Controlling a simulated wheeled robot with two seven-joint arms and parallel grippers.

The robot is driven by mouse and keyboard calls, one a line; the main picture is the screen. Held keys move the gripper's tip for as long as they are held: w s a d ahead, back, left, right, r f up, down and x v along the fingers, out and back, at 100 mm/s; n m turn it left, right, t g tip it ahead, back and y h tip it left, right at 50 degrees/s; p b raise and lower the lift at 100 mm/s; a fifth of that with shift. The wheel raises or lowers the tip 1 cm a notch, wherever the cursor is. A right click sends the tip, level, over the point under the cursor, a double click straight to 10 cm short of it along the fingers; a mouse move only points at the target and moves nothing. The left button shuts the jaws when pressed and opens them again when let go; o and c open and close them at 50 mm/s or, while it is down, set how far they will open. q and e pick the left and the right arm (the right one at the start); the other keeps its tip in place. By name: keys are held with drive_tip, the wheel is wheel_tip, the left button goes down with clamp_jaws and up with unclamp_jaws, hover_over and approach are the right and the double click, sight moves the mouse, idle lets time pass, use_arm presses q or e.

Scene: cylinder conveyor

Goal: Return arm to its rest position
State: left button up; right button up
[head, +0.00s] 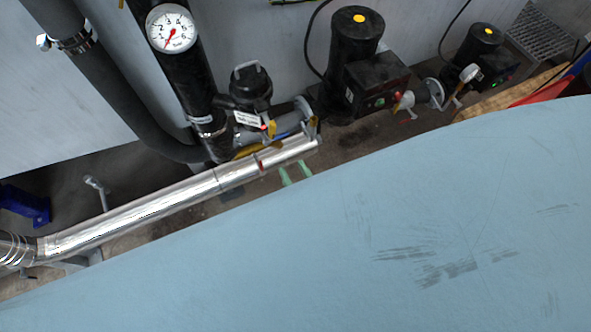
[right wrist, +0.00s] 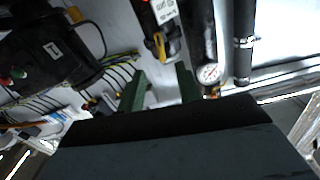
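My right gripper (head: 294,173) shows in the head view only as two green fingertips past the far edge of a blue surface, which hides the rest of it. In the right wrist view my right gripper (right wrist: 160,88) has its two green fingers apart, with no object visible between them. My left gripper is in neither view. No cylinder or conveyor can be made out.
A large scuffed blue surface (head: 400,230) fills the lower head view. Beyond it are a silver pipe (head: 150,207), a dark pipe with a round gauge (head: 171,28) and black pumps (head: 355,45). In the right wrist view a gauge (right wrist: 209,73) and cables lie beyond the fingers.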

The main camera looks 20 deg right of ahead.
idle(0.4)
drive_tip(key=s+d+f+n+g+y+b, duration=0.15)
drive_tip(key=s+f+g, duration=0.3)
drive_tip(key=f, duration=0.75)
drive_tip(key=s+f+n+g+b, duration=0.1)
drive_tip(key=s+f+g+b, duration=0.3)
drive_tip(key=f, duration=0.9)
drive_tip(key=s+d+f+g+b, duration=0.1)
drive_tip(key=s+d+f+g, duration=0.1)
drive_tip(key=s+f, duration=0.3)
drive_tip(key=s+d+f+g+h, duration=0.1)
drive_tip(key=s+d+f+g, duration=0.2)
drive_tip(key=s, duration=0.6)
drive_tip(key=s+d+f+n+g+h+b, duration=0.1)
drive_tip(key=s+d+f+g, duration=0.2)
drive_tip(key=s+f, duration=0.4)
drive_tip(key=shift+d+b, duration=0.3)
drive_tip(key=shift+d, duration=0.6)
drive_tip(key=shift+w+g, duration=0.1)
drive_tip(key=shift+g, duration=0.15)
drive_tip(key=shift+c, duration=0.4)
